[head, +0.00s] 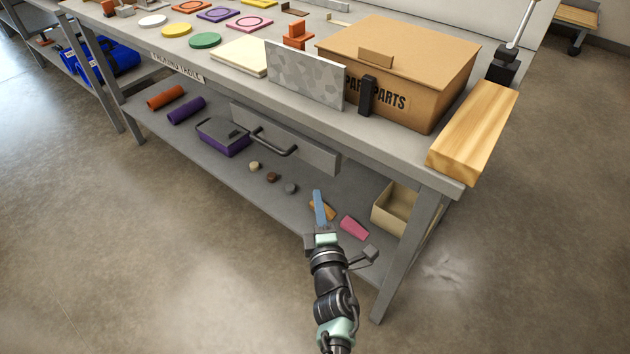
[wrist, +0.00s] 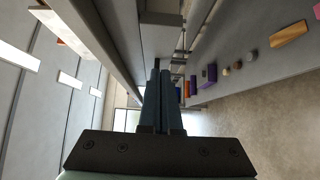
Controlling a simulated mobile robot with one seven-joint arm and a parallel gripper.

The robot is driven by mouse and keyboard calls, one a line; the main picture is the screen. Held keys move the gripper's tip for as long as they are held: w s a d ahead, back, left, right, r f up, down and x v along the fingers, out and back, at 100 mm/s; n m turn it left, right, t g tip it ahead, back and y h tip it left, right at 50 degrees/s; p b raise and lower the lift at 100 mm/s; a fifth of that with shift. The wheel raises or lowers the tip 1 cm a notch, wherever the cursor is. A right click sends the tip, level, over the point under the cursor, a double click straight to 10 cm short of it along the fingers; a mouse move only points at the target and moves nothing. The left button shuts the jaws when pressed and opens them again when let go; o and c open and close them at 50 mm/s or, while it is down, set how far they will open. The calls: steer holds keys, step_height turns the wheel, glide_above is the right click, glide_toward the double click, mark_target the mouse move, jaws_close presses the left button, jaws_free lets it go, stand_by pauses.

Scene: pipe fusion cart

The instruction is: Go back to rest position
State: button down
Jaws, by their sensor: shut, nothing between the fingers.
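My gripper (head: 319,210) is at the front of the workbench (head: 200,75), in front of the lower shelf and to the right of the drawer. Its blue-grey fingers are closed together with nothing between them. In the wrist view, the shut fingers (wrist: 160,90) point along the bench, with the drawer and tabletop edge close beside and above them. My arm comes up from the bottom of the head view, over the open floor.
A grey drawer (head: 285,140) with a handle is near the gripper. The lower shelf holds a pink block (head: 354,227), an orange block (head: 325,211), several small round pieces, and a beige bin (head: 394,208). A cardboard box (head: 430,60) stands on top. The floor (head: 150,260) in front is clear.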

steer(key=s+p, duration=0.1)
steer(key=s, duration=0.3)
steer(key=w+d+r+m+t+h, duration=0.1)
steer(key=d+r+m+t+h, duration=0.35)
steer(key=r, duration=1.35)
steer(key=w+a+r+m+t, duration=0.1)
steer(key=r+m, duration=0.6)
steer(key=r, duration=1.1)
steer(key=s+a+r+m+t+y, duration=0.15)
steer(key=s+r+m, duration=0.25)
steer(key=s+r, duration=0.65)
steer(key=s+a+r+m+t, duration=0.3)
steer(key=s+r, duration=0.5)
steer(key=r, duration=0.6)
step_height(320, 180, up, 21)
steer(key=s+p, duration=0.1)
steer(key=p, duration=1.9)
steer(key=shift+f+m+y+p, duration=0.15)
steer(key=shift+m+y+p, duration=0.2)
steer(key=shift+m+y, duration=0.1)
